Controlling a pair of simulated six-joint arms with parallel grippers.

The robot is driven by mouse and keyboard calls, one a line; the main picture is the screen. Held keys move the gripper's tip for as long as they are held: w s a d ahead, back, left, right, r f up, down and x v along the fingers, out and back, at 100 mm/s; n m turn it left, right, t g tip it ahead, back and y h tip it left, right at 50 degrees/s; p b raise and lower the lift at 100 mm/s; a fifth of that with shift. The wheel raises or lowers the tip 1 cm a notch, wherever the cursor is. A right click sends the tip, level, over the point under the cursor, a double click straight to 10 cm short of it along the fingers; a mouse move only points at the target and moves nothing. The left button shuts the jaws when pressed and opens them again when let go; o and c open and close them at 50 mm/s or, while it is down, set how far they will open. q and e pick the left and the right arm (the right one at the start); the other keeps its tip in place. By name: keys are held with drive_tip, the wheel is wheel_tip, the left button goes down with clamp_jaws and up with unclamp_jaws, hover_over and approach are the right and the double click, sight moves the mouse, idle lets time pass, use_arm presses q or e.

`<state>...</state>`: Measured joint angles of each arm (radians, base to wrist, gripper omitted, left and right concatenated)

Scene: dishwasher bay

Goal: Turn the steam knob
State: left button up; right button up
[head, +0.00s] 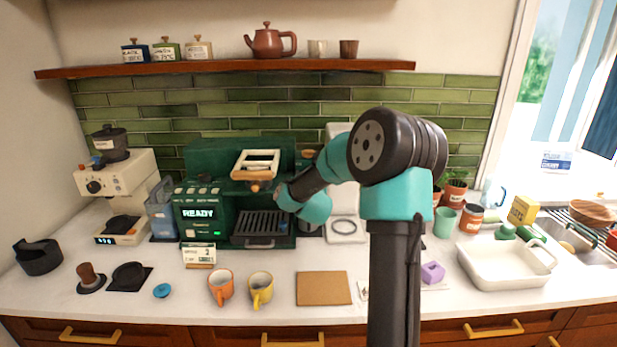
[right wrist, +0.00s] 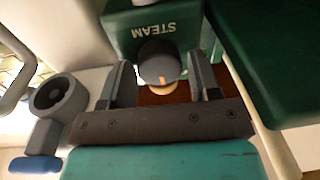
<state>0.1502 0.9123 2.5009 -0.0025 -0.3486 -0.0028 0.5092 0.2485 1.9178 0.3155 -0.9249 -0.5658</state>
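The steam knob (right wrist: 158,62) is a dark round knob with an orange mark. It sits below an upside-down STEAM label on a green panel (right wrist: 150,24) in the right wrist view. My right gripper (right wrist: 163,82) is open, with one finger on each side of the knob and gaps showing between. In the head view, my right arm reaches to the right side of the green espresso machine (head: 204,197), which reads READY. There the arm hides the knob, and the right gripper (head: 283,194) is only partly seen. My left gripper is in neither view.
A dark green block (right wrist: 272,55) stands close to the right finger in the right wrist view. Orange (head: 221,288) and yellow (head: 261,290) mugs and a brown mat (head: 323,288) are in front of the machine. A wooden shelf (head: 225,67) runs above it.

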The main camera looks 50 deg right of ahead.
drive_tip(key=shift+o, duration=1)
drive_tip(key=v, duration=1.7)
drive_tip(key=shift+s, duration=0.25)
drive_tip(key=shift+a, duration=0.1)
drive_tip(key=m, duration=0.7)
drive_tip(key=s+m, duration=0.1)
drive_tip(key=m, duration=0.2)
drive_tip(key=shift+r+y, duration=0.4)
